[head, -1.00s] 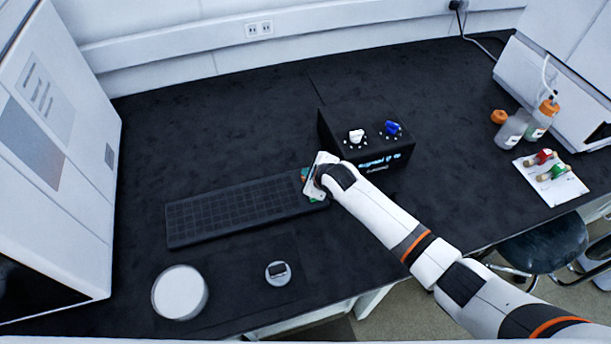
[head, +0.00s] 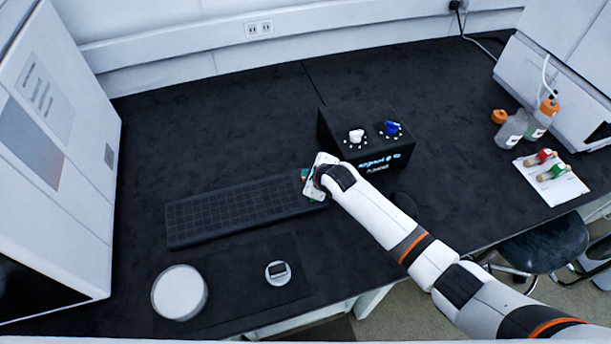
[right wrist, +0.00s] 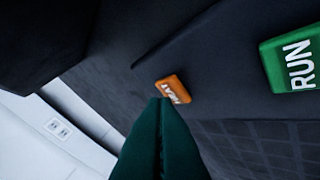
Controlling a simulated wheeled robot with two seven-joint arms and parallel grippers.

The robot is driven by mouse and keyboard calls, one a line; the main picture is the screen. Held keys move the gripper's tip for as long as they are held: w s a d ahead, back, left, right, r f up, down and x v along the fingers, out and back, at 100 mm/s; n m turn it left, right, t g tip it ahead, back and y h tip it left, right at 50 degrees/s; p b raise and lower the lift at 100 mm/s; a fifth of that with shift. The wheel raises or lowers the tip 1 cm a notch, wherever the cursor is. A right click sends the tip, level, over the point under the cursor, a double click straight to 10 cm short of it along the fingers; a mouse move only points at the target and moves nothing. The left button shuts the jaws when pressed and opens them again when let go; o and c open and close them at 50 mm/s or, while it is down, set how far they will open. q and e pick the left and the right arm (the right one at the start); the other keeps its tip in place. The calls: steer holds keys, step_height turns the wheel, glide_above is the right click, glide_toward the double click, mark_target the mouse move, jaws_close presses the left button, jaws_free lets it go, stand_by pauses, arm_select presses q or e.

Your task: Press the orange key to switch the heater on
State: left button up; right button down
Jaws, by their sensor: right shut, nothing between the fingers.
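The orange key (right wrist: 173,89) is a small raised block with a white label, seen in the right wrist view. A larger green key marked RUN (right wrist: 293,62) lies to its right there. My right gripper (right wrist: 163,102) is shut and empty. Its dark green fingertips reach the lower left edge of the orange key in the picture; I cannot tell whether they touch it. In the head view my right gripper (head: 308,181) is at the right end of the black keyboard (head: 235,211), and its body mostly hides the keys there. My left gripper is not in view.
A black control box (head: 352,118) with a white knob (head: 356,136) and a blue knob (head: 392,128) stands close behind my right gripper. A white round container (head: 180,292) and a small grey disc (head: 278,272) lie in front. The bench's back left is clear.

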steer(key=shift+f, duration=0.25)
stand_by(0.3)
steer(key=shift+r+p, duration=0.45)
steer(key=shift+p, duration=0.2)
step_height(320, 180, up, 6)
steer(key=p, duration=0.6)
steer(key=shift+p, duration=0.4)
steer(key=shift+s, duration=0.1)
